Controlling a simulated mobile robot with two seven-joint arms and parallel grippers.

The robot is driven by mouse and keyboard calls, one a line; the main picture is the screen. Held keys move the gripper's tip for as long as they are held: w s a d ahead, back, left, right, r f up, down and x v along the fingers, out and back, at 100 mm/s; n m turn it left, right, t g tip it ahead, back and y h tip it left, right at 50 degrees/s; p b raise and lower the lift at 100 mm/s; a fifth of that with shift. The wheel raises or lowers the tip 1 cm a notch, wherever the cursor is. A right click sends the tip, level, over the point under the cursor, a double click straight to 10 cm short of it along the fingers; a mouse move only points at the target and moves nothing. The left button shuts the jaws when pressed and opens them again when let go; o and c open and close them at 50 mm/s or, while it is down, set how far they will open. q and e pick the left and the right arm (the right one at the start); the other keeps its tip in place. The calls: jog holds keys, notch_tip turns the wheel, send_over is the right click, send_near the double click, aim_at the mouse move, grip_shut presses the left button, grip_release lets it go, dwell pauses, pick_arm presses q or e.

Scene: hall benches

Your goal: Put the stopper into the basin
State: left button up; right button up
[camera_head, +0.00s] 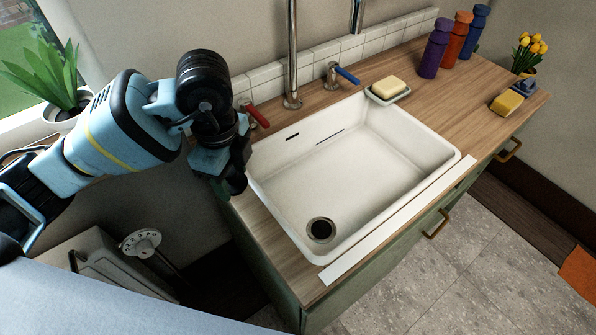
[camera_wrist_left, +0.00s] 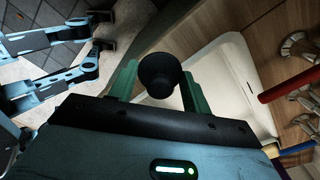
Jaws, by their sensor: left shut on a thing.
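The white basin (camera_head: 400,150) is set into the wooden counter, with a dark round drain hole (camera_head: 321,229) in its floor near the front left. My left gripper (camera_head: 232,182) is above the counter at the basin's left edge, outside the bowl. In the left wrist view the black round stopper (camera_wrist_left: 160,74) sits between the green fingers of the left gripper (camera_wrist_left: 160,88), which is shut on it. The basin (camera_wrist_left: 222,78) lies beyond it there. In the head view the stopper is hard to tell from the dark gripper. My right gripper is not clearly seen.
A tall faucet (camera_head: 292,60), a red-handled tap (camera_head: 257,116) and a blue-handled tap (camera_head: 343,76) stand behind the basin. A soap dish (camera_head: 402,95) with soap (camera_head: 388,87) sits at its back rim. Several bottles (camera_head: 435,50) stand at the back right. The bowl is empty.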

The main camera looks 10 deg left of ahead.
pick_arm(q)
jog(key=m, duration=0.5)
jog(key=s+m, duration=0.1)
jog(key=m, duration=0.1)
jog(key=shift+a+f+m, duration=0.1)
jog(key=shift+a+m, duration=0.1)
jog(key=shift+m, duration=0.1)
jog(key=m, duration=0.6)
jog(key=shift+s+a, duration=0.1)
jog(key=shift+s, duration=0.25)
jog(key=m, duration=0.3)
jog(key=shift+s+a, duration=0.1)
jog(key=shift+s, duration=0.1)
jog(key=s+n, duration=0.1)
jog(key=n, duration=1.1)
jog(key=s+n, duration=0.2)
jog(key=n, duration=1)
jog(key=s+a+n, duration=0.1)
jog(key=s+n, duration=0.1)
jog(key=n, duration=0.9)
jog(key=shift+a+f+n, duration=0.1)
jog(key=shift+f+n, duration=0.2)
jog(key=shift+n, duration=0.1)
